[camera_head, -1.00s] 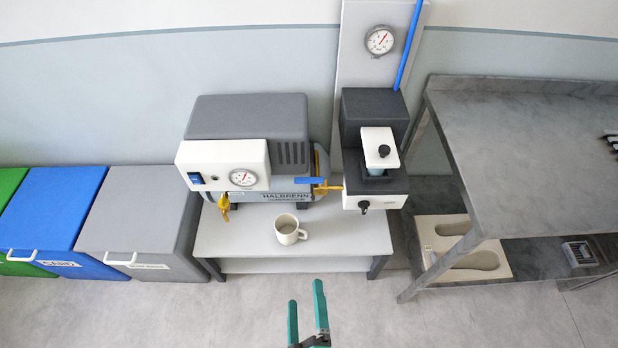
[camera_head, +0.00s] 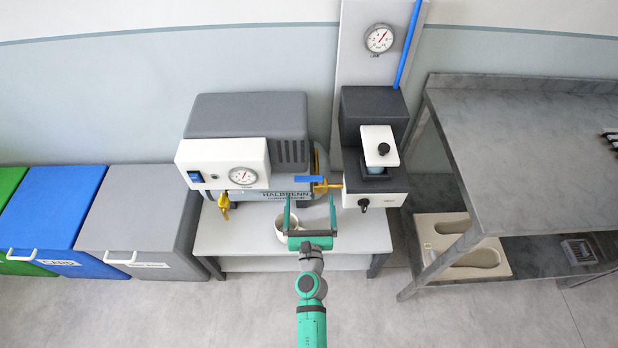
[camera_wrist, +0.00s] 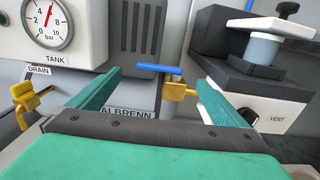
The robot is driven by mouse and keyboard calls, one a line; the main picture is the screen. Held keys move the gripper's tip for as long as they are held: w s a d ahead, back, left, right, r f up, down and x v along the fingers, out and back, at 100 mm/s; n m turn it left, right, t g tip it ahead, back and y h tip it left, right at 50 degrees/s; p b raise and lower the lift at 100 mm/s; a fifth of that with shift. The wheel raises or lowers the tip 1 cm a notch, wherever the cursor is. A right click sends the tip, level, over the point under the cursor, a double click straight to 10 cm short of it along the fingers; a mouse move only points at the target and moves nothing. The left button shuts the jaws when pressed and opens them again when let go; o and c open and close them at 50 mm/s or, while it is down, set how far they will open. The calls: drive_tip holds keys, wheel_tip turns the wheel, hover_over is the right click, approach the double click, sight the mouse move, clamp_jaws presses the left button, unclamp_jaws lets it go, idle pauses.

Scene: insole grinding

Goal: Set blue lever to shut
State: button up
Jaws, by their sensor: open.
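The blue lever (camera_head: 309,180) sits on a yellow valve (camera_head: 324,188) between the compressor tank and the black and white unit on the right. The lever lies level, pointing left from the valve, roughly in line with the yellow pipe. In the wrist view the blue lever (camera_wrist: 157,69) and the yellow valve (camera_wrist: 178,91) show ahead, between my fingers. My gripper (camera_head: 310,203) is open and empty, its fingers pointing at the compressor just short of the lever. It also shows in the wrist view (camera_wrist: 160,82). I see no contact with the lever.
A white mug (camera_head: 283,222) stands on the low table (camera_head: 225,240), partly hidden behind my gripper. A yellow drain valve (camera_head: 223,203) is at left, a black vent knob (camera_head: 363,203) at right. A grey workbench (camera_head: 520,170) stands further right. Bins (camera_head: 135,210) are at left.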

sight(308, 181)
drive_tip(key=w, duration=1)
drive_tip(key=shift+w, duration=0.15)
drive_tip(key=c, duration=1.5)
drive_tip(key=shift+a, duration=0.15)
drive_tip(key=shift+f, duration=0.15)
